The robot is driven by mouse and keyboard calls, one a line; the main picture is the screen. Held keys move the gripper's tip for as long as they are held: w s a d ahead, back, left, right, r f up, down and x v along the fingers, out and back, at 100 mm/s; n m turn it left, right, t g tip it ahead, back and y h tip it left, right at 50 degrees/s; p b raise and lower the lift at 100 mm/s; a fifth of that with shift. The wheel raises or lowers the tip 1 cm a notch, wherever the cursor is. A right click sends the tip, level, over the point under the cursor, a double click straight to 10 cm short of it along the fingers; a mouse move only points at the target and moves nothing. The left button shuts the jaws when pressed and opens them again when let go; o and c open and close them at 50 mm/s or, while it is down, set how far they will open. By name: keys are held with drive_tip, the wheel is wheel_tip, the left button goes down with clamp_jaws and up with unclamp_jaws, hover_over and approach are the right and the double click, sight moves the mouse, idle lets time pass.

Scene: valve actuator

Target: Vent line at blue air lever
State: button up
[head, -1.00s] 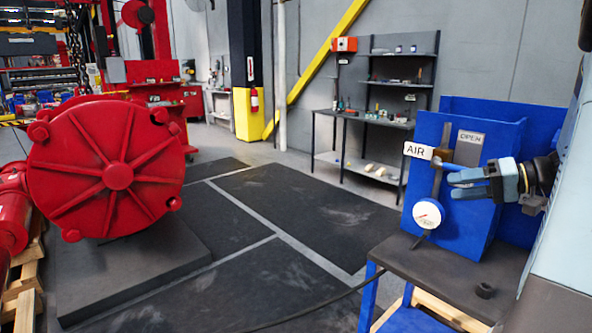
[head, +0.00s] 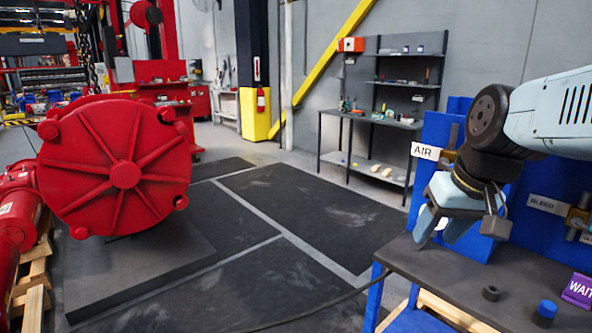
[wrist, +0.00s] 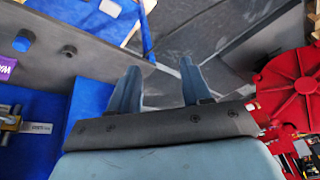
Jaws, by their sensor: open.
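The AIR label (head: 426,151) is on the blue panel (head: 431,128) at the right of the head view. A small brass part (head: 447,157) shows beside the label. My arm hides most of the panel, and I cannot make out the air lever or its position. My gripper (head: 438,238) is in front of the panel, low above the grey bench top (head: 455,275), with its fingers pointing down. In the wrist view my gripper (wrist: 158,72) has its two fingers apart with nothing between them.
A BLEED label (head: 548,205) and brass fitting (head: 577,217) are on the panel farther right. A purple WAIT sign (head: 580,290), blue cap (head: 545,311) and black ring (head: 491,293) are on the bench. A red round housing (head: 125,174) stands left; the floor between is clear.

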drive_tip(key=shift+s+a+r+t+h, duration=0.1)
drive_tip(key=shift+s+r+t+h, duration=0.4)
drive_tip(key=shift+s+t+h, duration=0.25)
drive_tip(key=shift+w, duration=0.1)
idle(0.4)
